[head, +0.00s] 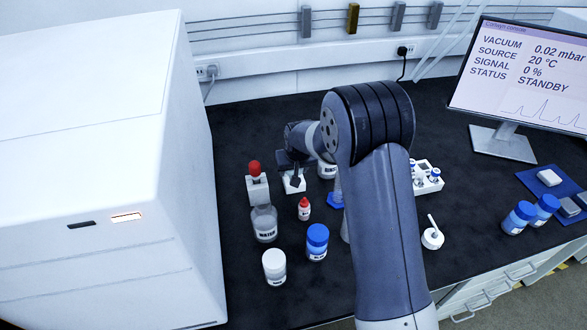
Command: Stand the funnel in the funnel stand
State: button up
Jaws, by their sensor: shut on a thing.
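My gripper (294,168) is left of my raised forearm, low over the bench, pointing down. It is shut on a small dark shape (296,180), which I take to be the funnel; its outline is mostly lost against the dark fingers. A small white block (293,188), which looks like the funnel stand, is directly below the gripper. The dark shape overlaps the block in the head view. I cannot tell whether it sits in the block or hangs just above it.
A red-bulbed item stands in a white holder (258,190) close left. In front are a water bottle (264,224), a red-capped dropper bottle (304,209), a blue-capped jar (317,242) and a white-capped jar (274,267). A white rack (430,184) is right. A large white instrument (95,160) borders the left.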

jog(key=shift+f+b, duration=0.5)
jog(key=shift+s+f, duration=0.1)
jog(key=shift+f, duration=0.05)
jog(key=shift+s, duration=0.1)
jog(key=o, duration=1)
jog(key=shift+d+f, duration=0.1)
jog(key=shift+f, duration=0.15)
jog(key=shift+o, duration=0.2)
jog(key=o, duration=0.4)
jog(key=shift+w+r, duration=0.2)
jog(key=shift+r, duration=0.15)
